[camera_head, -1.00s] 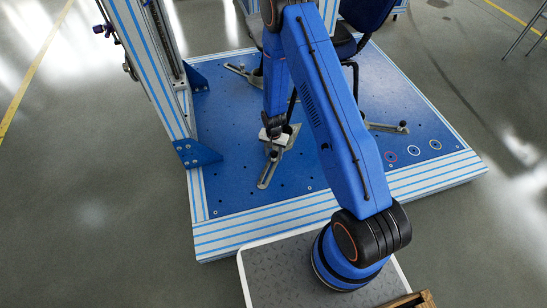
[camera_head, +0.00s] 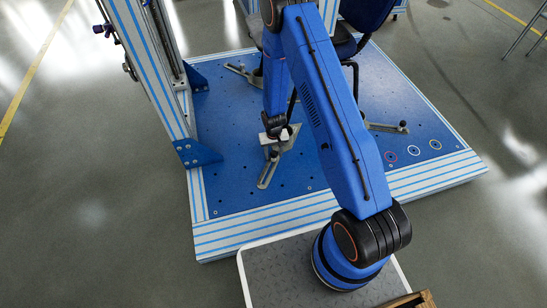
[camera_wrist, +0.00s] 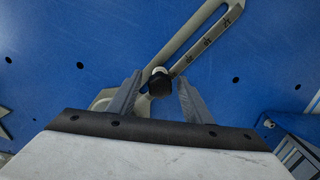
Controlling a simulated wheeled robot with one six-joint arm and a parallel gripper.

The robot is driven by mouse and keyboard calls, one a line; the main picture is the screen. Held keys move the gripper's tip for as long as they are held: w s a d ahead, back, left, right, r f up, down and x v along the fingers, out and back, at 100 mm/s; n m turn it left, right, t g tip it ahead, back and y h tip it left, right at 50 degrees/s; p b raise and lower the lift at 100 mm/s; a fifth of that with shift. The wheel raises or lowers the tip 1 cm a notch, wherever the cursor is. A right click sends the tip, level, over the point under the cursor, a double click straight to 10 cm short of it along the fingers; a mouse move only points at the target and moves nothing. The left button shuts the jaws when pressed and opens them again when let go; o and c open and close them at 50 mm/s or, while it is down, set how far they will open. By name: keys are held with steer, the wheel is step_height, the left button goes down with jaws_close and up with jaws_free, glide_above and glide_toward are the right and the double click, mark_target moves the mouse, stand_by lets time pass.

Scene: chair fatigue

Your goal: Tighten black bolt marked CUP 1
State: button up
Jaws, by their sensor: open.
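A black bolt knob (camera_wrist: 159,84) sits on a grey slotted clamp bar (camera_wrist: 207,42) in the wrist view. My gripper (camera_wrist: 158,88) is open, with one finger on each side of the knob and a gap visible around it. I cannot tell whether either finger touches it. No CUP 1 marking can be read. In the head view my gripper (camera_head: 277,136) is low over the near clamp bar (camera_head: 268,173), and the knob there is mostly hidden by the gripper and arm.
The blue base plate (camera_head: 235,190) has several small holes. A frame upright (camera_head: 152,70) stands at left. Another clamp (camera_head: 388,128) lies at right, and one (camera_head: 240,71) lies behind. A dark chair (camera_head: 365,14) stands at the back, close to my arm.

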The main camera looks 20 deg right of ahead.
steer(key=shift+n, duration=0.4)
steer(key=n, duration=0.3)
steer(key=shift+n, duration=0.3)
steer(key=shift+n, duration=2.1)
steer(key=c, duration=1.1)
steer(key=shift+o, duration=0.2)
steer(key=shift+m, duration=2)
